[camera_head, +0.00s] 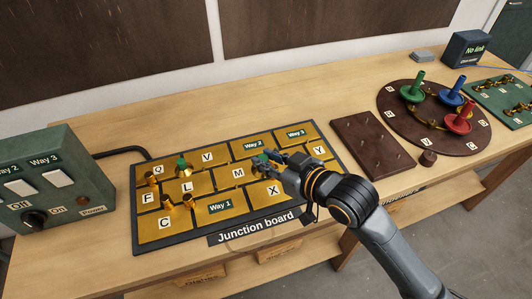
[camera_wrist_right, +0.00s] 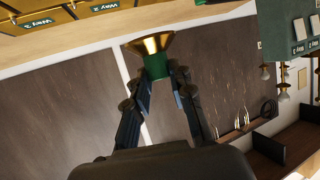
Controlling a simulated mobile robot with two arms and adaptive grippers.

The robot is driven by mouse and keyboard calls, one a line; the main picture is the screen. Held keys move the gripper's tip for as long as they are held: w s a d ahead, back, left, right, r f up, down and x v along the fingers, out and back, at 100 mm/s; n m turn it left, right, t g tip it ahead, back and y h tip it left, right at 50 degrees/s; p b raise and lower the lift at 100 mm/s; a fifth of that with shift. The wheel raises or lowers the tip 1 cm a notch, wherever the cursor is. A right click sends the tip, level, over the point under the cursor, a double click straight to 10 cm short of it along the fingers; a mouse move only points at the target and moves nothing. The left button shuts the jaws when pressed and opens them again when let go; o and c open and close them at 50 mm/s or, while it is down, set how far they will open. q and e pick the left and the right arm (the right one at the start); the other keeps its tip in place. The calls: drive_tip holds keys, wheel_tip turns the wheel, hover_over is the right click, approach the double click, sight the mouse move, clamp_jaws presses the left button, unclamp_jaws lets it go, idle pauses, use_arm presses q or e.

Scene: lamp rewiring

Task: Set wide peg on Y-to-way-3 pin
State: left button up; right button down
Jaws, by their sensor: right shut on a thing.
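The junction board (camera_head: 203,240) lies on the bench, with brass plates lettered and labelled Way 1, Way 2 and Way 3. The Y plate (camera_head: 319,151) and the Way 3 plate (camera_head: 297,134) are at its far right; I cannot make out the pin between them. My right gripper (camera_head: 268,163) is over the board's right part, near M and below Way 2. In the wrist view, my right gripper (camera_wrist_right: 158,82) is shut on the wide peg, a green grip (camera_wrist_right: 156,66) with a flared brass end (camera_wrist_right: 150,43). My left gripper is out of view.
Brass pegs, one green-topped (camera_head: 183,166), stand on the board's left part. A switch box (camera_head: 50,185) is at left. A brown pin board (camera_head: 372,145), a round board (camera_head: 402,96) with green, blue and red pegs, and a green tray (camera_head: 487,92) are at right.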

drive_tip(key=shift+d+r, duration=0.1)
drive_tip(key=w+d+f+m+t+h+p, duration=0.1)
drive_tip(key=w+d+f+m+h, duration=0.1)
drive_tip(key=w+d, duration=0.65)
drive_tip(key=w+d+f+m+t+h+p, duration=0.25)
drive_tip(key=w+d, duration=0.25)
drive_tip(key=w, duration=0.6)
drive_tip(key=shift+g, duration=0.35)
wheel_tip(320, 180, down, 7)
drive_tip(key=b, duration=0.7)
drive_tip(key=shift+w+d+f+b, duration=0.1)
drive_tip(key=shift+w+d+b, duration=0.05)
drive_tip(key=shift+b, duration=0.25)
drive_tip(key=shift+f, duration=0.5)
drive_tip(key=c, duration=1.1)
unclamp_jaws()
